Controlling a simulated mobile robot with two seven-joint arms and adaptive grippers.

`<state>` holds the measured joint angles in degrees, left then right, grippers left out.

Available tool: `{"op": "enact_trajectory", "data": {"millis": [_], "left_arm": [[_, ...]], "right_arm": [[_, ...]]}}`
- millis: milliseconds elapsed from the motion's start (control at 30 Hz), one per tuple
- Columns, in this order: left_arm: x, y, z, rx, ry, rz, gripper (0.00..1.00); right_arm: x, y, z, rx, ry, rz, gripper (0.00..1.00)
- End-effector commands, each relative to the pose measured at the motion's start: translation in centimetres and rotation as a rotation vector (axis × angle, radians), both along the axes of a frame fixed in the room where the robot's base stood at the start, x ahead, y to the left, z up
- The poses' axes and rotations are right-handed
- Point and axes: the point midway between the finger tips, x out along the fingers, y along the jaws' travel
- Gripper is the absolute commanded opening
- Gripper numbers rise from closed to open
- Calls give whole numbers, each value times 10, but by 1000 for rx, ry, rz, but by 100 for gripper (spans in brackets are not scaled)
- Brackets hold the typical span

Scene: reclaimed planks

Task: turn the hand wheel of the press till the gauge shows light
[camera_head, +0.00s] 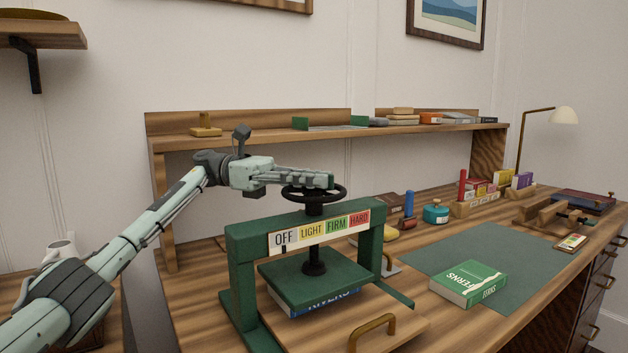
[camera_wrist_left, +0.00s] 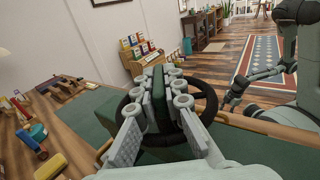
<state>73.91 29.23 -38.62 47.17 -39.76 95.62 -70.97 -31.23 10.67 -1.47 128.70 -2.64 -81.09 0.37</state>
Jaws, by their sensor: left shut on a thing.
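The green press (camera_head: 240,262) stands on the bench. Its dark hand wheel (camera_head: 300,199) is on top of the screw and also shows in the left wrist view (camera_wrist_left: 206,100). The gauge strip (camera_head: 318,232) reads OFF, LIGHT, FIRM, HARD; a small dark mark shows at OFF. The green pressing plate (camera_head: 285,283) lies over a blue book (camera_head: 325,303). In the left wrist view, my right arm is at the right; its gripper (camera_wrist_left: 235,97) is too small to read.
A green book (camera_head: 468,284) lies on a dark green mat (camera_head: 430,262) right of the press. A brass handle (camera_head: 371,330) is on the board in front. A teal tin (camera_head: 436,214) and a shelf (camera_head: 340,137) are behind. The mat is mostly clear.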

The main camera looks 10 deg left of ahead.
Motion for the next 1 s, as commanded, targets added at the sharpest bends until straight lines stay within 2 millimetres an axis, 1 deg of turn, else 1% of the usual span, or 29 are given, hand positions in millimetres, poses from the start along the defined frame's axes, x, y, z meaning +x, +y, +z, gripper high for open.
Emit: {"op": "enact_trajectory", "data": {"millis": [200,600,633,767,1000], "left_arm": [[0,0,0,1,0,-38,0],[-1,0,0,3,-1,-43,0],[-1,0,0,3,-1,-43,13],[0,0,0,2,0,-42,29],[0,0,0,2,0,-41,30]], "right_arm": [[0,0,-1,1,1,0,40],[0,0,-2,1,1,1,40],[0,0,-2,1,1,1,40],[0,0,-2,1,1,1,40],[1,0,-2,1,0,0,40]]}}
